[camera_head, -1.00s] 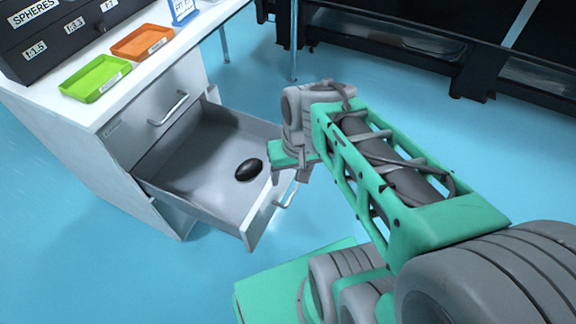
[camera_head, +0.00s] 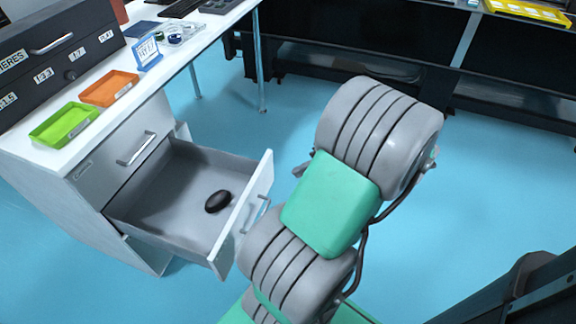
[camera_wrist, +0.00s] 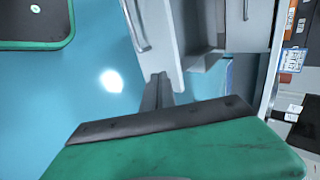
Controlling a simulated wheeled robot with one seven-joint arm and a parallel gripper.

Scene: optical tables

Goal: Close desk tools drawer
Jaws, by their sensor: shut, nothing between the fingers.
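The desk tools drawer (camera_head: 160,215) stands pulled out of the white desk cabinet, with a black oval object (camera_head: 218,201) lying inside. Its front panel (camera_head: 230,238) has a metal handle (camera_head: 256,214). In the wrist view the drawer front (camera_wrist: 158,40) and its handle (camera_wrist: 136,28) show at the top middle. My gripper (camera_wrist: 157,82) is shut and empty, its narrow fingers pointing at the end of the drawer front. I cannot tell whether they touch it. In the head view my arm stands right of the drawer and mostly hides the gripper.
A closed drawer with a handle (camera_head: 136,149) sits above the open one. The desk top carries a green tray (camera_head: 64,124), an orange tray (camera_head: 108,88) and a black labelled drawer box (camera_head: 60,60). Blue floor is clear right of the desk. Dark benches line the back.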

